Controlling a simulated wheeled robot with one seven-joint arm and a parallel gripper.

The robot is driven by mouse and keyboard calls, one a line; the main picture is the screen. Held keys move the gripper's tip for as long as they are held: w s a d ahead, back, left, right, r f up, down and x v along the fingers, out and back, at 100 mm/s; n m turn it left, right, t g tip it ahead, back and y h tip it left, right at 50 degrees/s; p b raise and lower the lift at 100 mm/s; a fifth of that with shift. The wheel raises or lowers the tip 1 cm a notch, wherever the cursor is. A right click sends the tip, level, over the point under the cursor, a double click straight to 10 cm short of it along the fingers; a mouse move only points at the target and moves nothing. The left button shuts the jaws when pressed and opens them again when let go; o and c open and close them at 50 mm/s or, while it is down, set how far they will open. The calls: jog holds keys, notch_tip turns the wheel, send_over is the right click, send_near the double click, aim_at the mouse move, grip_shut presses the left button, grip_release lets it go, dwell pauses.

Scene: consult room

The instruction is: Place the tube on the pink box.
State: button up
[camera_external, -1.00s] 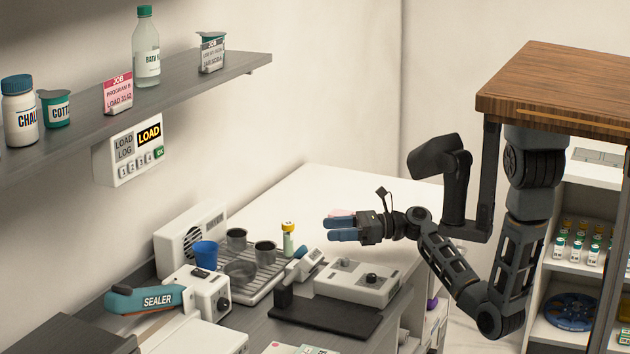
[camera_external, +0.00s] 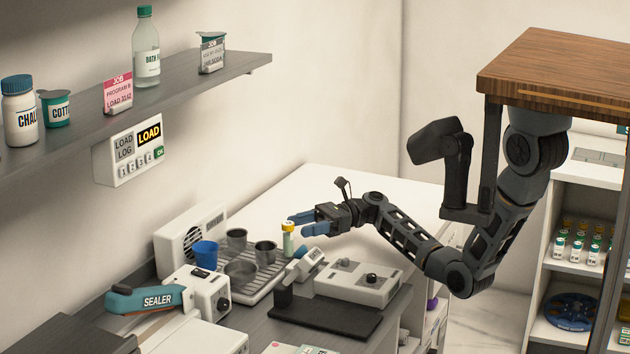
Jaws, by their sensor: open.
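The tube (camera_external: 288,241) is small and pale with a yellow cap. It stands upright at the right end of the grey slatted tray (camera_external: 262,291). My gripper (camera_external: 297,222) is open, with blue fingers pointing left. The fingertips are close to the tube's cap in the picture; I cannot tell whether they are around it, touching it or behind it. No pink box shows clearly now; the spot on the white counter where a pink patch showed earlier is behind my gripper and wrist.
Metal cups (camera_external: 265,252) and a blue cup (camera_external: 205,256) stand left of the tube. A handled device (camera_external: 305,263) and a white control box (camera_external: 357,284) stand close in front. The white counter (camera_external: 305,187) behind my gripper is clear. A shelf (camera_external: 200,92) hangs above left.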

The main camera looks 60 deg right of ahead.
aim_at(288, 240)
jog(key=p+x, duration=0.1)
jog(key=x, duration=0.5)
jog(key=shift+w+a+f, duration=0.1)
jog(key=shift+w+a, duration=0.05)
jog(key=shift+a, duration=0.25)
jog(key=c, duration=1.1)
